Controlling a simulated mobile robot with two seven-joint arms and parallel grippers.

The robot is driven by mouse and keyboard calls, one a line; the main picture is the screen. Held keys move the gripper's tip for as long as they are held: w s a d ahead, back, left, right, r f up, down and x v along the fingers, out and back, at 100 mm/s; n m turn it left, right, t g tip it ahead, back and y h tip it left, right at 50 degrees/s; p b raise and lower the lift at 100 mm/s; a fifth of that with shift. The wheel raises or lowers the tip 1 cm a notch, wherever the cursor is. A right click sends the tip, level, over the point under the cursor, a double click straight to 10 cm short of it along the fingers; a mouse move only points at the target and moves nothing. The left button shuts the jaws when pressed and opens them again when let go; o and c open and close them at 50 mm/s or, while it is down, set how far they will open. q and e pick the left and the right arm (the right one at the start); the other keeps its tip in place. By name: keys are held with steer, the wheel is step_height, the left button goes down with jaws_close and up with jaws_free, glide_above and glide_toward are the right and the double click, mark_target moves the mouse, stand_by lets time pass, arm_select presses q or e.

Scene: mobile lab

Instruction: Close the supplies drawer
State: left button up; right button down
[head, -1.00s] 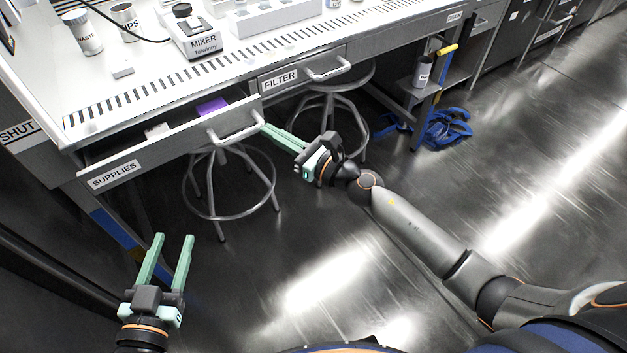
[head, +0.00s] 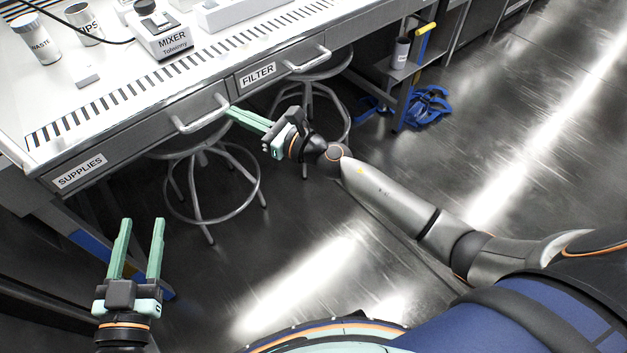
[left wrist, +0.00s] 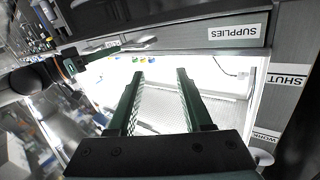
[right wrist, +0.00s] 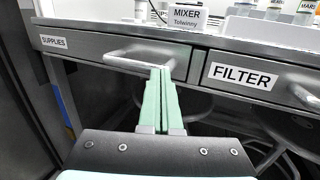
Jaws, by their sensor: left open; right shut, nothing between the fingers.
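The supplies drawer (head: 125,152) is a grey front under the bench top, labelled SUPPLIES, with a bar handle (head: 203,114) near its right end. Its front now sits about flush with the filter drawer, and no opening shows above it. My right gripper (head: 232,112) is shut and empty, its fingertips at the handle; in the right wrist view the fingers (right wrist: 160,75) overlap the handle bar, and I cannot tell if they touch it. My left gripper (head: 138,222) is open and empty, low in front of the bench and apart from the drawer; its fingers (left wrist: 155,75) show in the left wrist view.
The filter drawer (head: 281,68) is shut to the right. A mixer (head: 160,32), a small white block (head: 86,75) and labelled containers stand on the bench. Metal stools (head: 205,190) stand beneath it. Open floor (head: 330,250) lies in front.

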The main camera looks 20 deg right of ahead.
steer(key=shift+w+d+r, duration=0.15)
steer(key=shift+w+r, duration=0.05)
steer(key=shift+r, duration=0.1)
arm_select(q)
step_height(320, 180, up, 9)
steer(key=s+m+t+h+b, duration=0.1)
steer(key=m+t+h, duration=0.1)
steer(key=t, duration=0.1)
steer(key=shift+d+t+h+b, duration=0.25)
steer(key=shift+t+h+b, duration=0.05)
steer(key=shift+h+b, duration=0.1)
arm_select(e)
steer(key=v, duration=1.2)
steer(key=shift+s+f, duration=0.3)
steer(key=shift+s, duration=0.05)
steer(key=shift+d, duration=0.1)
